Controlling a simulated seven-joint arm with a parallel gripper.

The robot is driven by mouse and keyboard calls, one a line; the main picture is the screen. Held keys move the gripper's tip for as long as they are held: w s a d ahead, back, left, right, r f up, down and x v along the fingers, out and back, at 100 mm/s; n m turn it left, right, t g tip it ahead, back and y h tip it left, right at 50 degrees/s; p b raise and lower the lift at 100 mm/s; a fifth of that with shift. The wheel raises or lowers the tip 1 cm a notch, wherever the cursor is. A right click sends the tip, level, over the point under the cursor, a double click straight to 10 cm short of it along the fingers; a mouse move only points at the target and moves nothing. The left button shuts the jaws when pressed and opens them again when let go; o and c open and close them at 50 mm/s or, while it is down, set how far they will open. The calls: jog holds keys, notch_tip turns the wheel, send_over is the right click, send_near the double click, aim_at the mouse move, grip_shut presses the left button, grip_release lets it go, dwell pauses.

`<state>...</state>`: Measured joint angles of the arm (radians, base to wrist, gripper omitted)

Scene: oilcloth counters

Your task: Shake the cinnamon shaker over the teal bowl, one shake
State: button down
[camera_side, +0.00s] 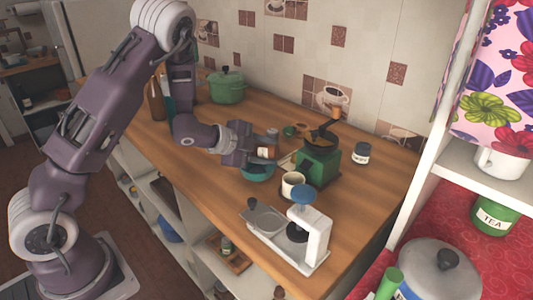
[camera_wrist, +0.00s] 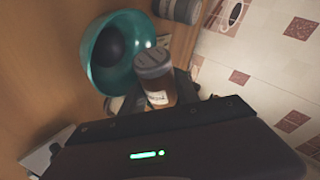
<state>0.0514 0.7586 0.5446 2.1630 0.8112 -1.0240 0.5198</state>
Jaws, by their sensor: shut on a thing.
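The cinnamon shaker (camera_side: 266,152) has a grey lid and a brown body with a pale label. It also shows in the wrist view (camera_wrist: 158,90), lid pointing away from my gripper's body. My gripper (camera_side: 259,153) is shut on the shaker's body. The teal bowl (camera_side: 257,175) stands on the wooden counter just below my gripper in the side view, partly hidden by it. In the wrist view the teal bowl (camera_wrist: 126,79) lies beside the shaker's lid, with something dark inside. The gap between shaker and bowl is hard to judge.
A green grinder (camera_side: 318,163) and a cream cup (camera_side: 293,186) stand right of the bowl. A small jar (camera_side: 272,133) stands behind the shaker. A white scale-like device (camera_side: 290,238) is at the front, a green pot (camera_side: 227,88) at the back. Counter around the labelled jar (camera_side: 361,154) is clear.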

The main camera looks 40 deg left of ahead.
aim_at(258, 144)
notch_tip(258, 144, up, 5)
jog(key=shift+w+f, duration=0.1)
jog(key=shift+d+m+g+y, duration=0.2)
jog(key=shift+m+g+y, duration=0.1)
jog(key=shift+m, duration=0.1)
jog(key=shift+a+f+y, duration=0.1)
jog(key=shift+f+y, duration=0.1)
jog(key=shift+y, duration=0.2)
jog(key=shift+m+g, duration=0.3)
notch_tip(258, 144, down, 5)
jog(key=shift+a+f, duration=0.1)
jog(key=shift+f, duration=0.05)
jog(key=shift+f+y, duration=0.25)
jog(key=shift+y, duration=0.15)
jog(key=shift+f+m+g+y, duration=0.7)
jog(key=shift+m+y, duration=0.2)
jog(key=shift+y, duration=0.2)
jog(key=shift+a+r+m+g+y, duration=0.1)
jog(key=shift+a+m+g+y, duration=0.2)
jog(key=shift+y, duration=0.5)
jog(key=r+y, duration=0.1)
jog(key=a+r+m+y, duration=0.1)
jog(key=r, duration=0.1)
jog(key=s+r+m+g+y, duration=0.1)
jog(key=shift+a+r+y, duration=0.3)
jog(key=shift+a+y, duration=0.05)
jog(key=shift+y, duration=0.05)
